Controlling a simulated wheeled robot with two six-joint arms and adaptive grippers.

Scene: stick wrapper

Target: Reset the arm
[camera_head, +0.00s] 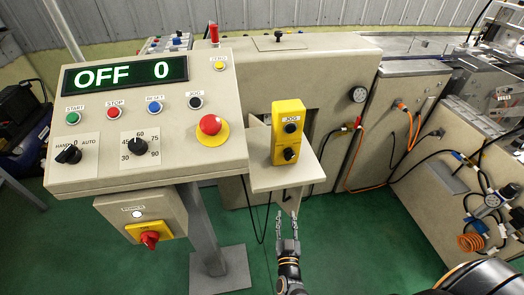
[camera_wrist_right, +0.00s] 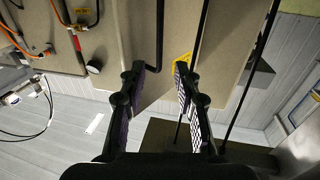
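My right gripper (camera_head: 288,218) is at the lower middle of the head view, just below the small shelf (camera_head: 262,180) that carries the yellow JOG box (camera_head: 289,134). In the right wrist view the two fingers of the right gripper (camera_wrist_right: 158,72) stand apart with nothing between them. A bit of yellow (camera_wrist_right: 184,62) shows behind one fingertip. I cannot tell whether the fingers touch the shelf. My left gripper is not in view.
The control panel (camera_head: 150,172) reads OFF 0 and stands at the left on a grey post (camera_head: 203,225). A power box (camera_head: 170,205) hangs under it. Machine cabinets with hoses (camera_head: 380,160) fill the right. Green floor (camera_head: 350,240) is clear at the lower middle.

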